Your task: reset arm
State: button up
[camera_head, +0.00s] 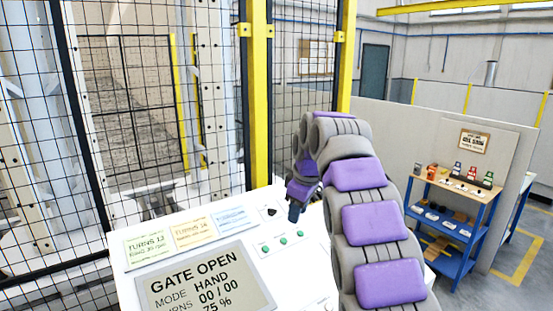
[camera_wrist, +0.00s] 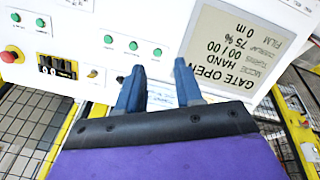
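My gripper (camera_head: 294,211) hangs at the end of my grey and purple arm, in front of the upper right part of the white control panel (camera_head: 130,283) in the head view. In the wrist view my gripper (camera_wrist: 158,65) shows two blue fingers held apart with nothing between them. The panel face (camera_wrist: 165,25) is beyond the fingertips; I cannot tell whether they touch it. The panel screen (camera_head: 205,284) reads "GATE OPEN", "MODE HAND", "00 / 00" and "75 %". It appears upside down in the wrist view (camera_wrist: 228,48).
Green buttons (camera_head: 283,241) and three coloured notes (camera_head: 194,230) are on the panel. A red button (camera_wrist: 12,54) and black switches (camera_wrist: 57,67) show in the wrist view. Mesh fencing with yellow posts (camera_head: 257,100) stands behind. A blue shelf (camera_head: 452,220) stands at right.

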jog(key=s+d+f+m+g+b, duration=0.1)
jog(key=s+f+m, duration=0.3)
jog(key=s, duration=1.2)
jog(key=s+d+f+m+g+h+b, duration=0.1)
jog(key=s+d+f+m, duration=0.3)
jog(key=s+f, duration=0.5)
jog(key=s+d+f+m+g+b, duration=0.1)
jog(key=s+f, duration=0.6)
jog(key=s, duration=1.6)
jog(key=d+m+g, duration=0.1)
jog(key=d+m, duration=0.1)
jog(key=m, duration=0.1)
jog(key=shift+s+d+f+g+b, duration=0.2)
jog(key=shift+s+g+b, duration=0.1)
jog(key=shift+b, duration=0.1)
jog(key=shift+r, duration=0.1)
jog(key=shift+c, duration=0.4)
